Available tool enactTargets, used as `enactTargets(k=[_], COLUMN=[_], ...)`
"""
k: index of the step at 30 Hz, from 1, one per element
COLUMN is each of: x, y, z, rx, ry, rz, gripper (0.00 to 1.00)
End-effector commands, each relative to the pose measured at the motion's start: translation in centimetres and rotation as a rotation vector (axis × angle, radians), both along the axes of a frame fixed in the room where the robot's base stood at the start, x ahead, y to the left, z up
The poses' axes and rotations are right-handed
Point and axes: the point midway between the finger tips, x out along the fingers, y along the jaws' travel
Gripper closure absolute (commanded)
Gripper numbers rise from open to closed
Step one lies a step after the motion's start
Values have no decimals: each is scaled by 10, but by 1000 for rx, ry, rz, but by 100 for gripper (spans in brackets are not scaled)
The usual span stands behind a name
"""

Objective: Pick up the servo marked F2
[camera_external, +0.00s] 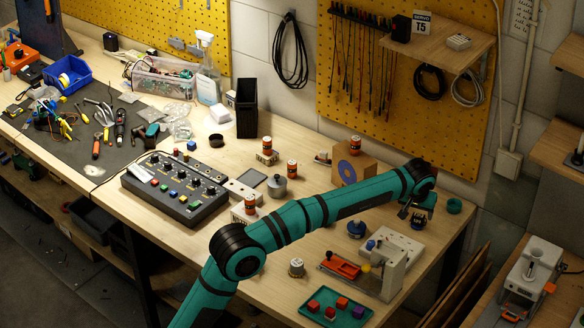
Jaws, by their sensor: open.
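I cannot make out a servo marked F2; no such marking is legible. A small black block (401,28), possibly a servo, sits on the wall shelf next to a sign (422,25) reading "SERVO T5". My gripper (413,217) is open above the bench's right end, pointing down. A dark round object shows just below it.
A white fixture with an orange clamp (341,265) and a green tray (313,293) with small coloured blocks lie near the front right. A black control box (176,190) fills the middle. A cardboard box (368,168) stands behind my forearm. The wall shelf (450,50) overhangs the back right.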

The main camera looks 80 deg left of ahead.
Motion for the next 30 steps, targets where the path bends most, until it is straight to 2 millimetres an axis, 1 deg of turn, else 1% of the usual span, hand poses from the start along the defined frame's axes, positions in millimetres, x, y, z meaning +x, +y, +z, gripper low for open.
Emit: enactTargets(k=[10,13,18,19,23,24,25,30], x=[10,11,11,11,11,11,11,11], y=[11,13,13,13,13,13,13,13], z=[-40,-45,-45,-45,-45,-45,-45,-45], rx=[0,-1,0,0,0,0,0,0], ry=[1,1,0,0,0,0,0,0], rz=[0,0,0,0,0,0,0,0], gripper=[36,36,36,38,63,71,76,76])
